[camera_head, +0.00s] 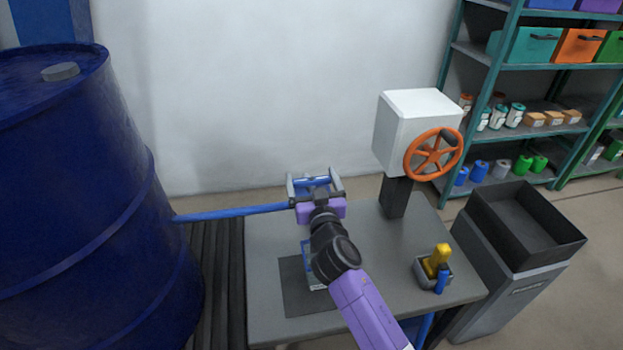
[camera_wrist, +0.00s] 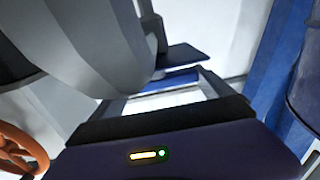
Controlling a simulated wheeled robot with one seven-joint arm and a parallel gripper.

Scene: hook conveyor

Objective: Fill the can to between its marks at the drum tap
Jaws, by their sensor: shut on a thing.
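The large blue drum (camera_head: 70,190) stands at the left, and a blue pipe (camera_head: 235,212) runs from it to the right over the table. My gripper (camera_head: 315,184) is at the pipe's far end, its jaws shut on a blue piece (camera_head: 313,182) that looks like the tap handle. The blue piece also shows between the fingers in the wrist view (camera_wrist: 180,78). A pale can with blue edges (camera_head: 308,252) stands below on a dark mat (camera_head: 295,296). My arm hides much of the can, so its marks, its level and any flow cannot be seen.
The grey table (camera_head: 380,262) carries a white box with an orange handwheel (camera_head: 434,153) and a small holder with yellow and blue items (camera_head: 436,268). A dark open bin (camera_head: 520,225) stands at the right. Shelves (camera_head: 530,68) are behind.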

